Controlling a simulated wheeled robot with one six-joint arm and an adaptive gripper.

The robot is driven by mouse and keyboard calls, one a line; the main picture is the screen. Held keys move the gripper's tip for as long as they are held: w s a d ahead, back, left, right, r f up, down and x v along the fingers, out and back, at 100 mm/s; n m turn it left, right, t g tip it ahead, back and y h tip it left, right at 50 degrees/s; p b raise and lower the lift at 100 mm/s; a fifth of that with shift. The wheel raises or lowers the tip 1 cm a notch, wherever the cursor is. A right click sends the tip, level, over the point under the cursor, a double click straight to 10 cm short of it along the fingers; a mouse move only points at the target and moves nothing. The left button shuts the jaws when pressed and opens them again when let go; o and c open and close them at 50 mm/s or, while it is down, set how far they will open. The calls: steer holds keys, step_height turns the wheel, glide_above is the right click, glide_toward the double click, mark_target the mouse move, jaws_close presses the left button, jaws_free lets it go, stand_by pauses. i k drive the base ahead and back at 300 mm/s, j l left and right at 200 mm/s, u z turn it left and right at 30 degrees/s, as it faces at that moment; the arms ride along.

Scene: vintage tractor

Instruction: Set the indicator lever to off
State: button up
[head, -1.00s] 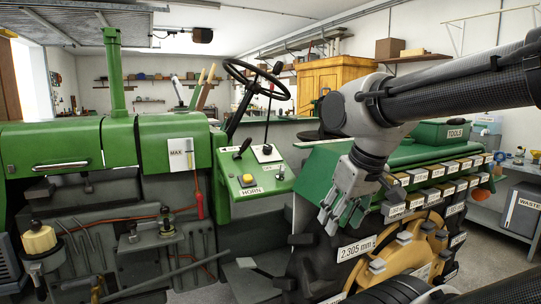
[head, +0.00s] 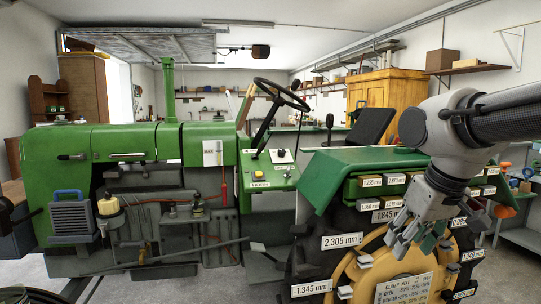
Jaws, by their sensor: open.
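The green tractor's control console (head: 277,183) stands just right of the picture's middle in the head view. It carries a short black lever (head: 256,154), a yellow button (head: 258,173) above a HORN label, and a pale plate (head: 281,156) with a dark stick. The lettering near the levers is too small to read, so I cannot tell which one is the indicator lever or its setting. My gripper (head: 408,240) is open and empty. It points down in front of the rear wheel, to the right of and lower than the console, well apart from it.
The steering wheel (head: 281,95) rises behind the console. A bar (head: 195,252) sticks out along the tractor's side. Floor shows at the lower left.

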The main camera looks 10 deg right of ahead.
mark_target(262, 147)
steer(key=i, duration=1.3)
